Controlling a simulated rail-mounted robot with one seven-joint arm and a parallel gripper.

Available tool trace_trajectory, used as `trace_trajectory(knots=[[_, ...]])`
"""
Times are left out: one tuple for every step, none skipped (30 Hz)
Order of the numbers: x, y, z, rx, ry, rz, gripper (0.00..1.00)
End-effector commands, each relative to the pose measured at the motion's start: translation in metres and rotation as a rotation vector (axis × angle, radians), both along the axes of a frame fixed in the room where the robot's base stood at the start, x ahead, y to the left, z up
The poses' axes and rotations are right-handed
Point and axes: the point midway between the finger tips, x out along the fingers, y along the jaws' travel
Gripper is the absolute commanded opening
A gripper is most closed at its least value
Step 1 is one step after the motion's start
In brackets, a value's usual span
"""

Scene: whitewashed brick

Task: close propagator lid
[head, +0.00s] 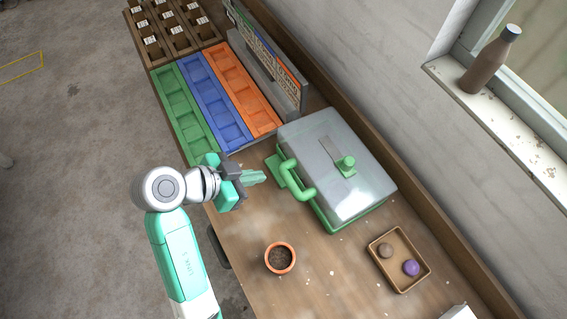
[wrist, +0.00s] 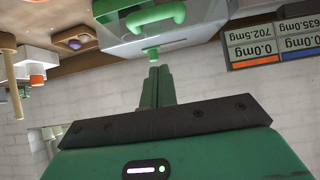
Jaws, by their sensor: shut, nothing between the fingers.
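The propagator has a clear grey lid (head: 335,160) over a green base (head: 343,222) on the bench. The lid lies down over the base, its lower edge close to the green rim; I cannot tell whether it is fully seated. A green loop handle (head: 296,182) sticks out at its near left side, and a green knob (head: 346,165) sits on top. My gripper (head: 258,177) is shut and empty, just left of the handle and apart from it. In the wrist view the shut fingers (wrist: 155,72) point toward the propagator, whose lid (wrist: 190,32) shows upside down at the top.
A terracotta pot (head: 280,258) stands in front of the propagator. A wooden tray (head: 400,283) with a brown and a purple ball lies to the right. Green, blue and orange trays (head: 208,108) and a display panel (head: 268,50) are behind. A bottle (head: 489,62) stands on the sill.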

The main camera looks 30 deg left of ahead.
Motion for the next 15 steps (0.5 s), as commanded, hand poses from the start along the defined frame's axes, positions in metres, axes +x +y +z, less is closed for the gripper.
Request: trace_trajectory(knots=[[0.000,0.002,0.012,0.014,0.022,0.004,0.00],[0.000,0.003,0.012,0.020,0.033,0.005,0.00],[0.000,0.003,0.011,0.026,0.043,0.006,0.00],[0.000,0.004,0.010,0.029,0.047,0.008,0.00],[0.000,0.004,0.009,0.030,0.049,0.008,0.00],[0.000,0.004,0.008,0.030,0.049,0.008,0.00],[0.001,0.004,0.007,0.030,0.049,0.008,0.00],[0.001,0.003,0.006,0.030,0.050,0.007,0.00],[0.003,0.002,0.004,0.029,0.049,0.007,0.00],[0.005,0.001,0.002,0.029,0.048,0.006,0.00],[0.007,-0.001,0.000,0.028,0.048,0.006,0.00],[0.011,-0.004,-0.005,0.028,0.050,0.004,0.00],[0.015,-0.006,-0.008,0.028,0.048,0.005,0.00],[0.018,-0.009,-0.013,0.028,0.049,0.004,0.00],[0.024,-0.013,-0.018,0.028,0.050,0.004,0.00]])
